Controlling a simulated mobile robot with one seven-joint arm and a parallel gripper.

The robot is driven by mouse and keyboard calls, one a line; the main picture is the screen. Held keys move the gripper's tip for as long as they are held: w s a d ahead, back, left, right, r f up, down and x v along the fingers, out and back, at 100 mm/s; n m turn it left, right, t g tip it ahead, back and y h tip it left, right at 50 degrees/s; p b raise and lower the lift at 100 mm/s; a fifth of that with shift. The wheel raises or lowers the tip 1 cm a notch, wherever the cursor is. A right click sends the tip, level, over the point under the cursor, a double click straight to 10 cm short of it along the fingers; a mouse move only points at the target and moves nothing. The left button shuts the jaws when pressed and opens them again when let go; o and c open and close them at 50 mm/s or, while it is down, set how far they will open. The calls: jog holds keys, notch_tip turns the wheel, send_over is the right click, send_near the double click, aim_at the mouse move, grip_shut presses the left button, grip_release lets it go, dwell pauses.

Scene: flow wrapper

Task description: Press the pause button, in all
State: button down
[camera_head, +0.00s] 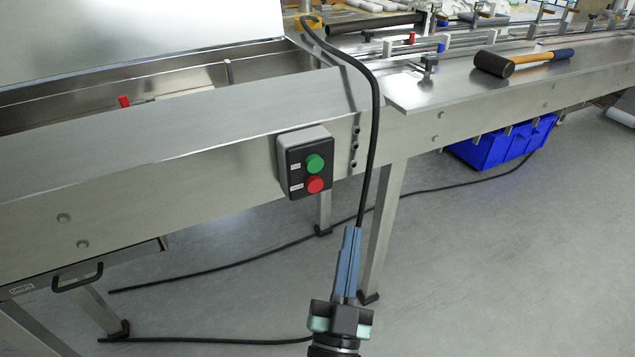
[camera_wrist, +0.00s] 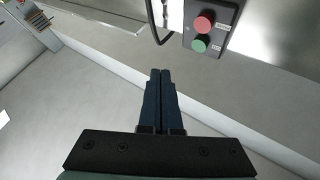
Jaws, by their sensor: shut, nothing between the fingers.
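A grey and black control box (camera_head: 289,173) is fixed to the front face of the steel machine. It carries a green button (camera_head: 315,164) above a red button (camera_head: 315,185), each with a small white label at its left. The labels are too small to read surely. The wrist view shows the red button (camera_wrist: 204,23) and the green button (camera_wrist: 200,43) upside down, near the top. My gripper (camera_head: 352,232) is shut and empty, in front of the machine, below and right of the box. Its fingertips (camera_wrist: 160,72) are apart from both buttons.
A black cable (camera_head: 375,120) hangs from the machine top, right of the box, passing behind or near my fingers. A hammer (camera_head: 520,62) lies on the steel top. A blue crate (camera_head: 500,145) is under the machine. The floor before it is mostly open.

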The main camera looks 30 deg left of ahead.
aim_at(322, 182)
jog(key=w+a, duration=0.5)
jog(key=a, duration=0.2)
jog(key=shift+w, duration=0.25)
dwell(2.0)
jog(key=shift+w+a, duration=0.25)
jog(key=shift+a, duration=0.1)
jog(key=shift+w+a, duration=0.3)
jog(key=shift+a, duration=0.05)
dwell(0.7)
dwell(0.3)
jog(key=shift+s+d, duration=0.55)
jog(key=shift+d, duration=0.15)
jog(key=shift+s+d+b, duration=0.35)
jog(key=shift+s+d, duration=0.45)
jog(key=shift+d, duration=0.2)
jog(key=shift+s+d+b, duration=0.35)
jog(key=shift+s+d, duration=0.4)
jog(key=shift+d, duration=0.25)
